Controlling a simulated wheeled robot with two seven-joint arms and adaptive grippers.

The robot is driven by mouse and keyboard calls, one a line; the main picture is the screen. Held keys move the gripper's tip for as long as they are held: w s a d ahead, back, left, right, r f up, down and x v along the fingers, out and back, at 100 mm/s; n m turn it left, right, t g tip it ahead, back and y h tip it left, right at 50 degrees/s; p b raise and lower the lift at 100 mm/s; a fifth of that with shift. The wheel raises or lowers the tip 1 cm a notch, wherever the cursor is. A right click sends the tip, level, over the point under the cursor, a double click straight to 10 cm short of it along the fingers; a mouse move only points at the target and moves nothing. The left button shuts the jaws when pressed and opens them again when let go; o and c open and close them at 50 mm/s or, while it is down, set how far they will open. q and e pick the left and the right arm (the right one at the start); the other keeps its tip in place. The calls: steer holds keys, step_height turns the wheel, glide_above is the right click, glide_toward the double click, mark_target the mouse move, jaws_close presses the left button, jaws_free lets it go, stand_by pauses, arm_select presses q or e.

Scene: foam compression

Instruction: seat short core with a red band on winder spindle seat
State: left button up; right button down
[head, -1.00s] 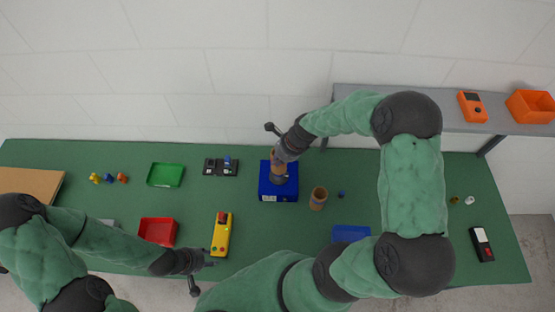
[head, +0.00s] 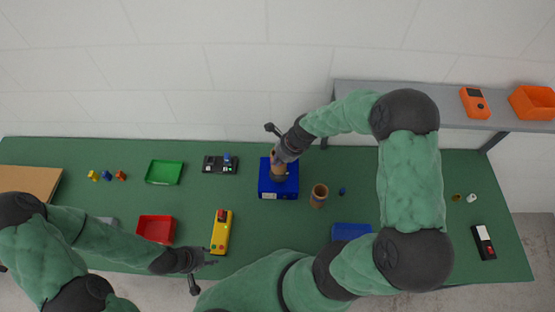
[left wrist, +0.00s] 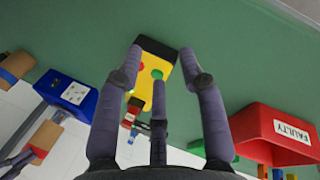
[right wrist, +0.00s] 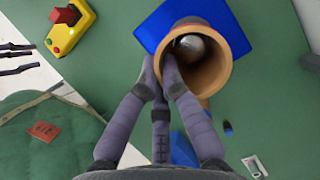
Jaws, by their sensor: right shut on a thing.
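My right gripper (right wrist: 160,72) is shut on a brown tubular core (right wrist: 212,78), pinching its near wall. The core also shows in the head view (head: 279,167), over the blue winder box (head: 266,190). In the right wrist view a rounded metal spindle end (right wrist: 188,45) shows inside the core's bore, off centre. The head view shows a reddish patch near the core's top; the gripper hides part of it. I cannot tell how low the core sits. A second brown core (head: 319,197) stands upright on the table to the right. My left gripper (left wrist: 160,58) is open and empty.
A yellow control box (head: 221,232) with a red button lies near my left gripper. Red (head: 156,229), green (head: 164,172) and blue (head: 351,231) trays stand on the green table. A black device (head: 220,164) is left of the winder. A grey shelf (head: 390,120) is at back right.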

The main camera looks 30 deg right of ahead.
arm_select(q)
steer(key=shift+f+b, duration=1.25)
arm_select(e)
steer(key=shift+f, duration=2)
steer(key=c, duration=1.3)
jaws_free()
steer(key=shift+c, duration=0.2)
steer(key=v, duration=1.2)
arm_select(q)
steer(key=shift+s, duration=0.1)
